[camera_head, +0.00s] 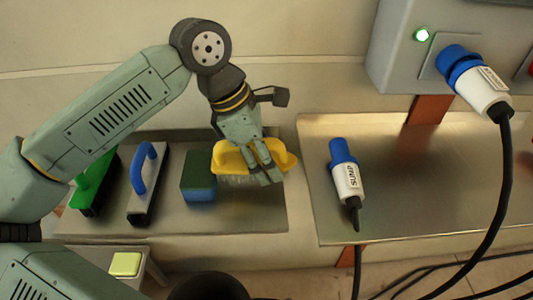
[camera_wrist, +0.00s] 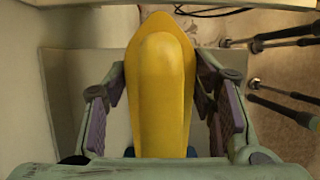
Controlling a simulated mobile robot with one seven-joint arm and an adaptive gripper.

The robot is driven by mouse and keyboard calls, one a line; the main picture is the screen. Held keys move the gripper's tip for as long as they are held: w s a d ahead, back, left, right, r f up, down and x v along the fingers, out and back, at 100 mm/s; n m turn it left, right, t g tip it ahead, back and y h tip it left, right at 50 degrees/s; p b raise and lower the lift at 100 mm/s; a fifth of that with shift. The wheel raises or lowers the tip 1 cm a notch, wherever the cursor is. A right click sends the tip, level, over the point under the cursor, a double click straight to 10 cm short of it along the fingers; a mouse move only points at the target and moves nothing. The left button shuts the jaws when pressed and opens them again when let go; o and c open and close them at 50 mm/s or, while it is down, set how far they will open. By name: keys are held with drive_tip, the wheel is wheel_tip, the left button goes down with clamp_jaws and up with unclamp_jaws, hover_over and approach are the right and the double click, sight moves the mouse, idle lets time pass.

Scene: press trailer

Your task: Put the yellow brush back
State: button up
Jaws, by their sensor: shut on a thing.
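The yellow brush (camera_head: 228,159) is in my gripper (camera_head: 268,175), at the right end of the left metal shelf (camera_head: 267,211). Its pale bristles face down, and its long axis runs roughly left to right in the head view. I cannot tell whether the bristles touch the shelf. In the wrist view, the yellow brush (camera_wrist: 160,95) lies between the two fingers of my gripper (camera_wrist: 163,108) and hides most of what is below it.
A blue and green sponge (camera_head: 199,182) sits just left of the brush. Further left are a blue-handled brush (camera_head: 146,185) and a green-handled brush (camera_head: 92,185). A SUMP plug (camera_head: 346,178) lies on the right shelf (camera_head: 440,215). A cabled plug (camera_head: 480,84) is in the grey box (camera_head: 398,55).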

drive_tip(key=shift+f+b, duration=0.25)
drive_tip(key=shift+b, duration=0.1)
drive_tip(key=o, duration=1.1)
drive_tip(key=shift+r, duration=0.1)
drive_tip(key=shift+r+p, duration=0.3)
drive_tip(key=shift+p, duration=0.2)
drive_tip(key=shift+a+r+b, duration=0.2)
drive_tip(key=shift+r+b, duration=0.1)
drive_tip(key=b+v, duration=0.1)
drive_tip(key=v, duration=1)
drive_tip(key=shift+r, duration=0.1)
